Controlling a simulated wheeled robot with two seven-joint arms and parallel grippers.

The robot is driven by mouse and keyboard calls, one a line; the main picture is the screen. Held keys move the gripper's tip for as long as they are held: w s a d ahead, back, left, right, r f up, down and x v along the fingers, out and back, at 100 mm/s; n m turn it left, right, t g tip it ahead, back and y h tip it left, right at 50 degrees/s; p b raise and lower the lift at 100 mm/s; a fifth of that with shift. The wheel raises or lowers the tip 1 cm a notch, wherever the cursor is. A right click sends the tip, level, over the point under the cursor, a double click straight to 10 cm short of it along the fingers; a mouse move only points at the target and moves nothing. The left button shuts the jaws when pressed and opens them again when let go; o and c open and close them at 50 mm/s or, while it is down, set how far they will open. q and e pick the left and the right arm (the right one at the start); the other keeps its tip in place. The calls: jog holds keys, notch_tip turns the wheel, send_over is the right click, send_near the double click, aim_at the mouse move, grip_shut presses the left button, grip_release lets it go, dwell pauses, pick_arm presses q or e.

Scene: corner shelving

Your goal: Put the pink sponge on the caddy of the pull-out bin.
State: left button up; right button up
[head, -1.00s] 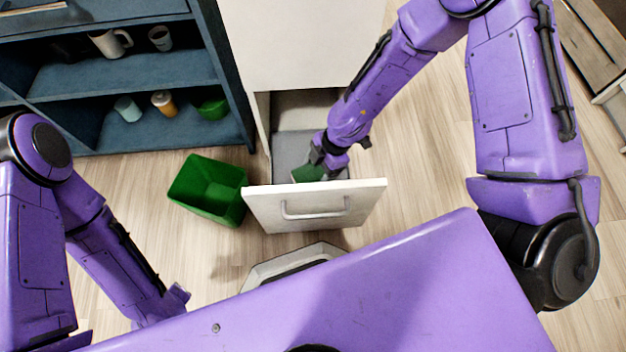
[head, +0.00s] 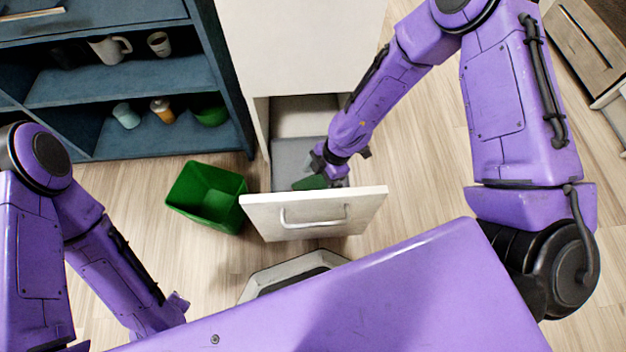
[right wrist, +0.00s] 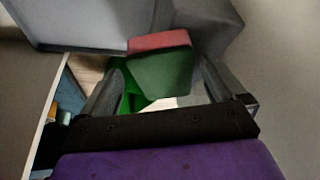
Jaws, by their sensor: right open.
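The sponge shows in the right wrist view (right wrist: 161,66) between my right fingers, with a pink strip on top and a green face toward the camera. In the head view only a green part of it (head: 309,183) shows, inside the pulled-out bin drawer (head: 314,212), just behind its front panel. The grey caddy (head: 291,153) fills the drawer behind it. My right gripper (right wrist: 160,90) is open around the sponge, low in the drawer. Whether the sponge rests fully on the caddy is unclear. My left arm is at the lower left; its gripper's jaws are not discernible.
A green bin (head: 208,195) stands on the floor left of the drawer. A blue shelf (head: 125,80) with mugs and cups is at the upper left. The white cabinet (head: 300,45) rises behind the drawer. Floor right of the drawer is clear.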

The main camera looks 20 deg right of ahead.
jog(key=p+v, duration=0.4)
jog(key=v, duration=0.7)
